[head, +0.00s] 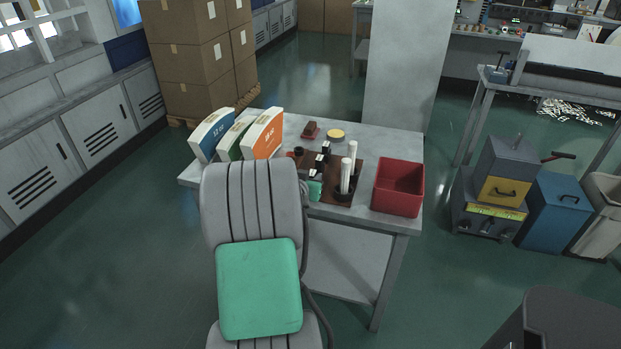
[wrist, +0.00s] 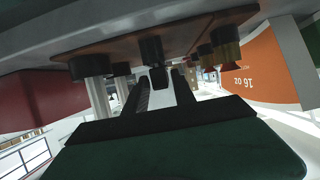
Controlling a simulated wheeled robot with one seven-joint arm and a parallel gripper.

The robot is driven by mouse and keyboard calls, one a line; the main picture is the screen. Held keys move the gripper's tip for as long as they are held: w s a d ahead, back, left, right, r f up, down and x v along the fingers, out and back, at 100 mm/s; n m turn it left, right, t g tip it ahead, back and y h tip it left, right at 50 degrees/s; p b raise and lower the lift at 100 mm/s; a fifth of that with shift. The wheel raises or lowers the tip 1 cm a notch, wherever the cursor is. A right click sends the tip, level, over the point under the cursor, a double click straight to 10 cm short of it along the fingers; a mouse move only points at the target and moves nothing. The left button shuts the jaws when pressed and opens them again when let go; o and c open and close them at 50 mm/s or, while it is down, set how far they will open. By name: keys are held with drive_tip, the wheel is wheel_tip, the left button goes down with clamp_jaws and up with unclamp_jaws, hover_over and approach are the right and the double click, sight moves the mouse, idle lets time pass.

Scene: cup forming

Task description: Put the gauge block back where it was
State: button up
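No thing can be singled out with certainty as the gauge block. Several small black pieces (head: 323,154) with pale faces stand on a brown board (head: 340,192) on the table. My gripper (wrist: 162,82) is low beside this board; my arm hides most of it in the head view. The wrist view is upside down and shows the board (wrist: 215,22) at the top. The two dark fingers are apart, and a dark piece (wrist: 152,50) shows between and beyond their tips. Whether they touch it cannot be told.
White cylinders (head: 345,172) stand on the board's right part. A red bin (head: 398,188) is right of it. A brown block (head: 311,127) and a yellow-topped round tin (head: 336,135) are behind. The table's back right is clear.

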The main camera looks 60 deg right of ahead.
drive_tip(key=shift+o, duration=0.8)
drive_tip(key=shift+r+p, duration=0.35)
drive_tip(key=v, duration=1.2)
drive_tip(key=w+a+f+n+t+y, duration=0.1)
drive_tip(key=w+a+f+n+y, duration=0.15)
drive_tip(key=w+a, duration=0.55)
drive_tip(key=w+a+f+n+t+y, duration=0.15)
drive_tip(key=w+a+n+y, duration=0.25)
drive_tip(key=a, duration=0.7)
drive_tip(key=s+a+n+g+y, duration=0.1)
drive_tip(key=s+a+n+y, duration=0.1)
drive_tip(key=a, duration=0.6)
drive_tip(key=s+a+n+y, duration=0.2)
drive_tip(key=a+n, duration=0.2)
drive_tip(key=a, duration=0.5)
drive_tip(key=s+a+n+g+y, duration=0.1)
drive_tip(key=s+a+n+y, duration=0.1)
drive_tip(key=a, duration=0.7)
drive_tip(key=shift+r+n+g+y, duration=0.3)
drive_tip(key=shift+n+y, duration=0.25)
drive_tip(key=shift+n, duration=0.5)
